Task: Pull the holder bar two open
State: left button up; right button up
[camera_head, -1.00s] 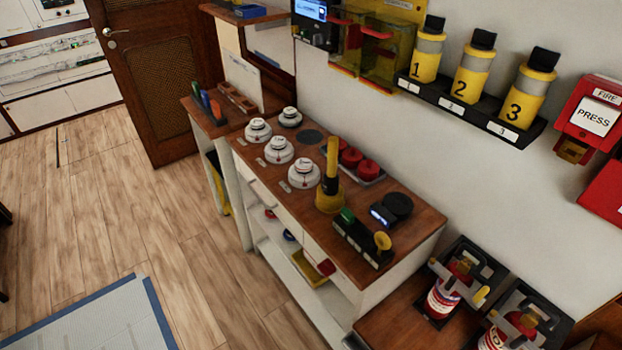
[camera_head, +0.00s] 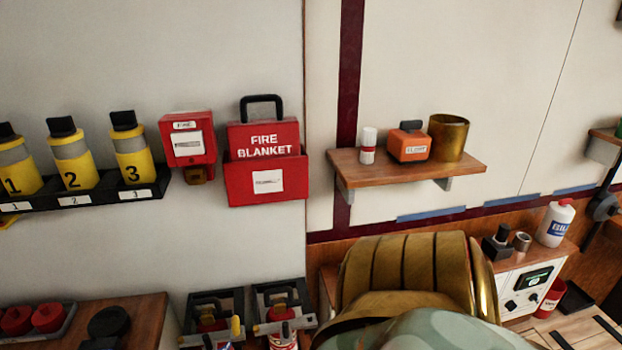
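Two black holders with red-and-white extinguishers stand side by side at the bottom, left of middle: a left holder (camera_head: 198,299) and a right holder (camera_head: 266,290). A pale bar (camera_head: 206,338) crosses the front of the left one, with a yellow piece (camera_head: 236,325) at its right end. A similar bar (camera_head: 268,327) crosses the right one. Both bars look closed across their extinguishers. No number shows on either, so I cannot tell which is two. The lower parts are cut off by the picture edge. Neither of my grippers is in view.
Yellow numbered canisters (camera_head: 133,153) sit in a wall rack at left. A red fire blanket box (camera_head: 265,180) and call box (camera_head: 188,140) hang above the holders. A wooden shelf (camera_head: 350,170) is at right. A worktop with red knobs is at lower left.

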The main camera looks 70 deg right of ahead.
aim_at(285, 328)
jog(key=z, duration=2)
